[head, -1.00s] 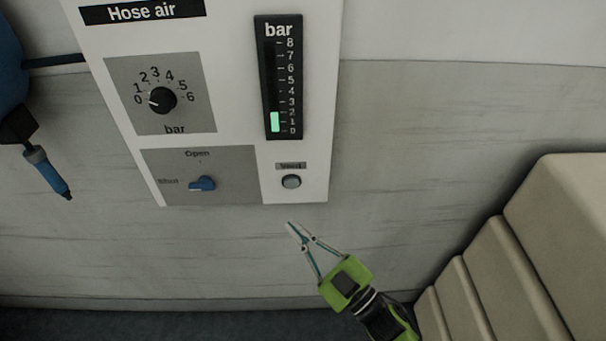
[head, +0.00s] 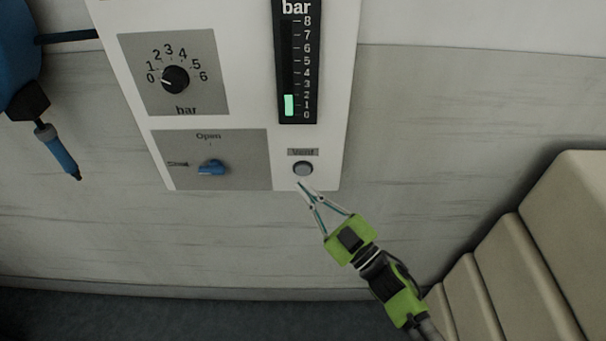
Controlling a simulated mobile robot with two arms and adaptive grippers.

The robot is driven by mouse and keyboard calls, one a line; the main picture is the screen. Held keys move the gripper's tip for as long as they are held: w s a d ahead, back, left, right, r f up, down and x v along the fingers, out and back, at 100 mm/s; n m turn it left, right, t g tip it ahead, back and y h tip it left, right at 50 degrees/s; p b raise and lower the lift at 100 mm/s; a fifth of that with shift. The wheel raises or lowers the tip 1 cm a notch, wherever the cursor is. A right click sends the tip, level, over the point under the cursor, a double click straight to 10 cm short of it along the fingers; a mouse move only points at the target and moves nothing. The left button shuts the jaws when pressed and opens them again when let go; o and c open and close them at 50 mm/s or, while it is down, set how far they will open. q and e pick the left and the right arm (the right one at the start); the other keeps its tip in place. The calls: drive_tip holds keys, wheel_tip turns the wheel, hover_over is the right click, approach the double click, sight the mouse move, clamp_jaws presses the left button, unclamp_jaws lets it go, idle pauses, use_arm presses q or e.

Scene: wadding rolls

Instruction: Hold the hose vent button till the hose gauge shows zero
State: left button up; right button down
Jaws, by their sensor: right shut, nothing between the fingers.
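The grey round vent button (head: 303,169) sits at the lower right of the white hose air panel (head: 350,60), under a small "Vent" label. The hose gauge (head: 297,70) is a black vertical scale marked in bar. Its green bar reaches a little under 2. My right gripper (head: 302,184) is shut and empty. Its fingertips are just below the button; whether they touch it I cannot tell. My left gripper is not in view.
A pressure knob (head: 175,79) points near 0 on its dial. A blue valve lever (head: 212,168) points left, away from "Open". A blue tool (head: 57,152) hangs at the left. Cream stepped blocks (head: 540,240) stand at the right.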

sight(296, 169)
drive_tip(key=shift+w, duration=0.85)
idle(0.7)
drive_tip(key=shift+w, duration=0.1)
drive_tip(key=shift+w, duration=0.35)
drive_tip(key=shift+w+b, duration=0.35)
drive_tip(key=shift+w, duration=0.05)
idle(0.7)
idle(1.6)
drive_tip(key=shift+s+p, duration=0.35)
drive_tip(key=shift+s, duration=0.5)
